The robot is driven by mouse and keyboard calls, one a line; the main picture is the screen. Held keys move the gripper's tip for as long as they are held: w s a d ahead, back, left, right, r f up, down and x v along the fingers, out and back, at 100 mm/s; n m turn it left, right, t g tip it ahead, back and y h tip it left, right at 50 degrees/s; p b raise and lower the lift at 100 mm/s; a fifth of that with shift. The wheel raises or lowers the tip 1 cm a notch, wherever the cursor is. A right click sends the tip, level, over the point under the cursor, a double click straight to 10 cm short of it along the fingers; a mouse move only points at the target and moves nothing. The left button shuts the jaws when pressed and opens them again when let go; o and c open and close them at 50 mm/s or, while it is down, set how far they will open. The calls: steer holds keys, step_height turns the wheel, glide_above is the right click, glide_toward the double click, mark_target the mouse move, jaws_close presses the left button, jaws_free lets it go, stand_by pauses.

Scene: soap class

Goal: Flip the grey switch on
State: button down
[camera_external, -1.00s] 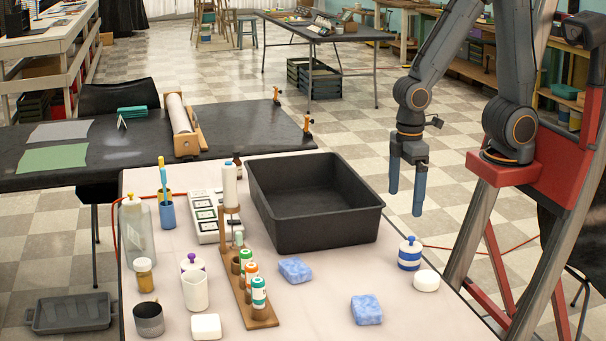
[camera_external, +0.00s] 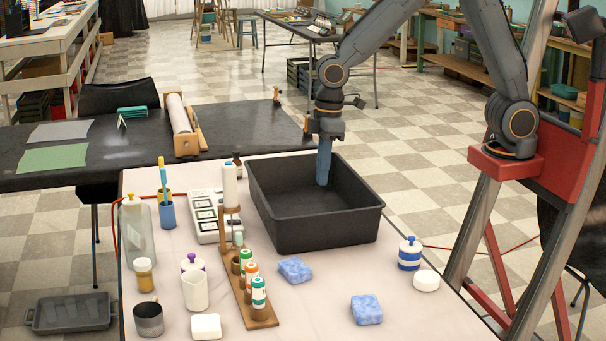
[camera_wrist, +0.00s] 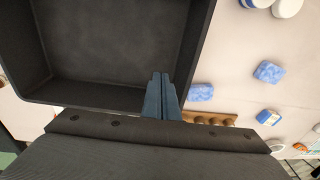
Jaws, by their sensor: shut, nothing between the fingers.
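A white panel box (camera_external: 207,216) with several dark-framed fields stands on the table, left of the black tray. The grey switch is too small to make out on it. My gripper (camera_external: 322,182) is shut and empty, pointing down over the black tray, to the right of the panel box. In the wrist view its blue-grey fingers (camera_wrist: 160,80) are together, in front of the tray's edge. The panel box is not seen in the wrist view.
The deep black tray (camera_external: 290,243) is empty. A wooden rack (camera_external: 262,322) with several bottles stands in front of the panel box. A cup with brushes (camera_external: 167,214) is to its left. Two blue sponges (camera_external: 295,270) lie in front of the tray.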

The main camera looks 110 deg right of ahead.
mark_target(221, 190)
steer(key=w+d+r+p, duration=0.1)
steer(key=w+d, duration=0.7)
steer(key=d, duration=0.3)
steer(key=w+d+r+t+p, duration=0.1)
steer(key=w+d, duration=0.8)
steer(key=d, duration=0.3)
steer(key=shift+w+d+r+t, duration=0.2)
steer(key=shift+d+r+t, duration=0.05)
steer(key=shift+t, duration=0.05)
steer(key=p+x, duration=0.1)
steer(key=x, duration=0.3)
steer(key=p+x, duration=0.1)
steer(key=x, duration=0.3)
steer(key=s+p+x, duration=0.1)
steer(key=p+x, duration=0.1)
steer(key=x, duration=0.2)
steer(key=shift+f, duration=0.3)
steer(key=shift+d+f, duration=0.1)
steer(key=shift+f, duration=0.65)
steer(key=shift+f, duration=0.1)
